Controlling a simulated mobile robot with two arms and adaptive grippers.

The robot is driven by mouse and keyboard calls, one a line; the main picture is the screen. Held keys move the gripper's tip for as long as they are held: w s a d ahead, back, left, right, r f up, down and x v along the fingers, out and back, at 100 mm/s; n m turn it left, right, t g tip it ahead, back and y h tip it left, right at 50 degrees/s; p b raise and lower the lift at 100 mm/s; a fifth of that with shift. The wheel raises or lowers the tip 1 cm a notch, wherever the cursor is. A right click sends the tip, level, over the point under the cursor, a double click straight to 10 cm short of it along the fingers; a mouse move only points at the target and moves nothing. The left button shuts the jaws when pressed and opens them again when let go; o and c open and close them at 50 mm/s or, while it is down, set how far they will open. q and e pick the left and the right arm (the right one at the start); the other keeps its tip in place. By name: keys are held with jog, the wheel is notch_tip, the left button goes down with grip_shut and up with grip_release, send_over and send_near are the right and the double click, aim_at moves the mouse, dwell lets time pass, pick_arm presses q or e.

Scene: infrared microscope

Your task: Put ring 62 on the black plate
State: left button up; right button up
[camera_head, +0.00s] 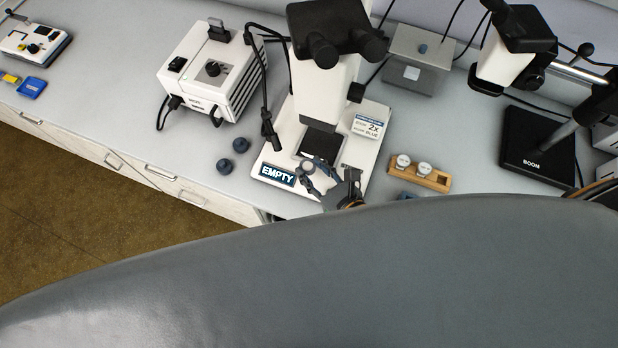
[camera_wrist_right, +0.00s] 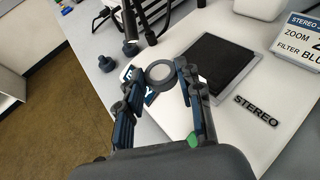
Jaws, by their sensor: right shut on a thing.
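A round ring with a dark rim and pale middle (camera_wrist_right: 159,73) is held between the fingertips of my right gripper (camera_wrist_right: 160,78). No number on it can be read. In the head view, my right gripper (camera_head: 318,177) is over the front of the white microscope base, with the ring (camera_head: 307,166) at its tip. The black plate (camera_head: 320,147) is set in that base, just beyond the gripper; in the wrist view, the plate (camera_wrist_right: 213,63) is right of the ring. The ring appears above the base, not over the plate. My left gripper is not in view.
The microscope head (camera_head: 325,45) overhangs the plate. An EMPTY label (camera_head: 277,175) is on the base's front left. Two dark knobs (camera_head: 240,145) stand left. A wooden block (camera_head: 432,179) with two white-topped pieces and one open hole is at right. A boom stand (camera_head: 535,145) is farther right.

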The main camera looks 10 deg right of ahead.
aim_at(326, 150)
jog(key=shift+w+d+f, duration=0.15)
jog(key=shift+w+d, duration=0.25)
jog(key=shift+w, duration=0.2)
jog(key=shift+w+d+f, duration=0.1)
jog(key=shift+w+d, duration=0.3)
jog(key=shift+w, duration=0.2)
jog(key=w+d, duration=0.1)
jog(key=w+d+b, duration=0.1)
jog(key=w, duration=0.1)
jog(key=w+d+f, duration=0.1)
jog(key=shift+w+d, duration=0.1)
jog(key=shift+w, duration=0.25)
jog(key=shift+w+d+f+b, duration=0.25)
jog(key=shift+w+f+b, duration=0.15)
jog(key=shift+b, duration=0.25)
jog(key=shift+f+b, duration=0.6)
jog(key=shift+f, duration=0.15)
jog(key=shift+f, duration=0.1)
jog(key=o, duration=1)
jog(key=shift+o, duration=0.2)
jog(key=shift+o, duration=0.9)
